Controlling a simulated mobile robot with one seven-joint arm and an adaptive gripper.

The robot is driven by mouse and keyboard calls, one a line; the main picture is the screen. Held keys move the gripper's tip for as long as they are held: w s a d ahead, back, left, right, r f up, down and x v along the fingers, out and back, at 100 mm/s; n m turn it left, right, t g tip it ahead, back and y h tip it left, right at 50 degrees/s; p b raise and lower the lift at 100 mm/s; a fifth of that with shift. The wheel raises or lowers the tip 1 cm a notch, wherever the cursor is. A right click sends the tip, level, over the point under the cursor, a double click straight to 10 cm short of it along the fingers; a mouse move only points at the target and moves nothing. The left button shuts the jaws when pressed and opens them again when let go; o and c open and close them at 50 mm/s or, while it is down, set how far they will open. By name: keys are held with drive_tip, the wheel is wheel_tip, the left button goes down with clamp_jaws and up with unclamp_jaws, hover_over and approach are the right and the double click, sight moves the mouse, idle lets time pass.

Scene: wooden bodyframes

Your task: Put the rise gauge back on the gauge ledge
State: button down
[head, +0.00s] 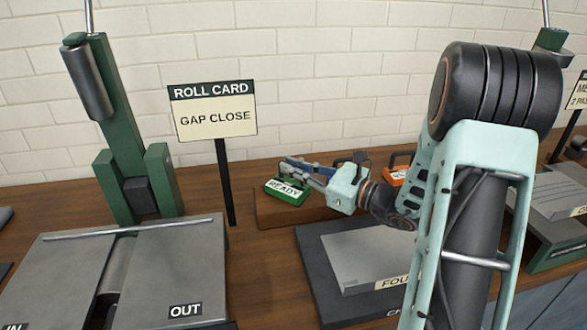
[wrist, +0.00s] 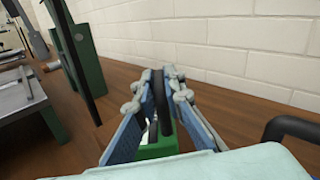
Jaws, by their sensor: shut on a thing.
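My gripper (head: 303,171), also in the wrist view (wrist: 158,84), is shut on the black handle (wrist: 160,100) of a green block marked READY (head: 286,193). The block's green body (wrist: 160,150) shows below the fingers in the wrist view. I take this block to be the rise gauge; its label does not say so. A raised brown wooden ledge (head: 285,214) lies under it in the head view. The block overlaps the ledge's left end, and I cannot tell whether it touches the ledge or hangs just above. Its underside is hidden.
An orange block with a black handle (head: 397,174) is at the ledge's right, partly behind my arm; a black handle shows at right in the wrist view (wrist: 290,130). A grey plate (head: 365,258) lies in front. The ROLL CARD sign (head: 213,112) stands left, beside a green-framed machine (head: 120,150).

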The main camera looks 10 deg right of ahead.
drive_tip(key=c, duration=2)
unclamp_jaws()
drive_tip(key=shift+s+d, duration=0.1)
drive_tip(key=p+v, duration=0.1)
drive_tip(key=v, duration=1)
drive_tip(key=shift+s+d, duration=0.25)
drive_tip(key=shift+s, duration=0.05)
